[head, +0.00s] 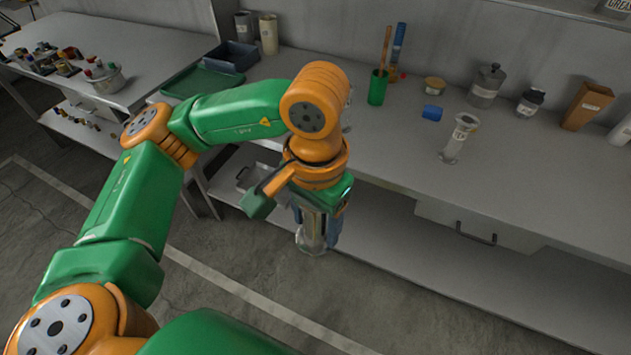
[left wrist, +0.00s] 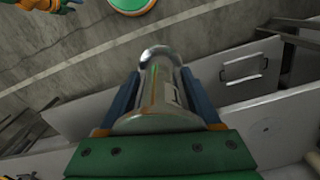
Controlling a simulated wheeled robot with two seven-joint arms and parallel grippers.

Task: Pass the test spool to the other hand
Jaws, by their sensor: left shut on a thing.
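The test spool (left wrist: 160,92), a shiny grey metal cylinder with a wider end, is held between the blue fingers of my left gripper (left wrist: 158,100) in the left wrist view. In the head view my left gripper (head: 316,228) points down in front of the bench, and the flared lower end of the spool (head: 310,242) shows below its fingers. The fingers hide much of the spool. My right gripper is not in the head view. A small green and orange part at the top left edge of the left wrist view may belong to my right arm; its jaws cannot be made out.
A green cup (head: 377,87), a blue cap (head: 432,113), a canister (head: 486,85) and a brown box (head: 587,106) stand farther back. Floor in front of the bench is free.

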